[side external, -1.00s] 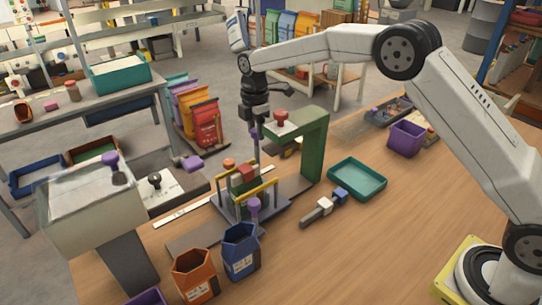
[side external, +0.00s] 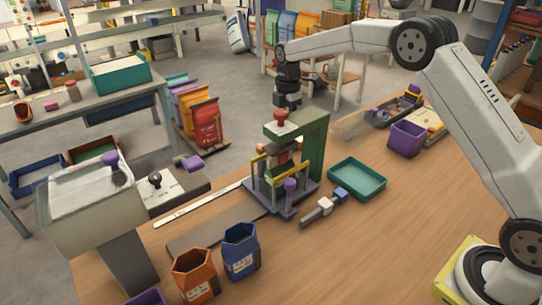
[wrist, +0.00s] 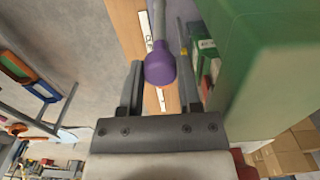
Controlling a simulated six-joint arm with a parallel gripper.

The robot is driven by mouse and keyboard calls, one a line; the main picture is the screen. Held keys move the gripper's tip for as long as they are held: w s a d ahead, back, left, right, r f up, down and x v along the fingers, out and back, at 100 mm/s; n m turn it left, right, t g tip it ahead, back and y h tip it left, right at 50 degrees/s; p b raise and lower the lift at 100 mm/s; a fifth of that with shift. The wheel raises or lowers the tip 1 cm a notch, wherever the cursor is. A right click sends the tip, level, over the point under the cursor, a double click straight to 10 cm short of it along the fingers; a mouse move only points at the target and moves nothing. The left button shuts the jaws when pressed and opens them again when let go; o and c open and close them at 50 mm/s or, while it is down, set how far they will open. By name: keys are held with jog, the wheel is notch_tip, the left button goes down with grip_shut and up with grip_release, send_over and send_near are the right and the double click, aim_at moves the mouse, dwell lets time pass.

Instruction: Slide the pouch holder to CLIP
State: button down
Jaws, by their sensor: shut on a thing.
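The pouch holder (side external: 283,195), a dark plate with yellow rails around a small pouch (side external: 279,156), stands at the green clip press (side external: 313,142), partly under its arm. My gripper (side external: 287,102) is behind the press head; its fingertips are hidden there in the side view. In the wrist view my gripper (wrist: 160,68) is shut on a purple knob (wrist: 160,66) on a pale rod, with a finger on each side. A white marked strip (side external: 200,203) runs along the holder's track; I cannot read its words.
A dark track (side external: 205,235) lies bare to the left of the holder. The filler hopper (side external: 88,205) stands at the left. Orange (side external: 193,275) and blue (side external: 240,250) bins are in front. A teal tray (side external: 357,180) and a purple bin (side external: 407,138) are at the right.

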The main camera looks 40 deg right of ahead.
jog(key=shift+d, duration=0.35)
jog(key=shift+c, duration=1.4)
grip_release()
jog(key=shift+a+r, duration=0.1)
jog(key=shift+r, duration=0.05)
jog(key=shift+r, duration=3.8)
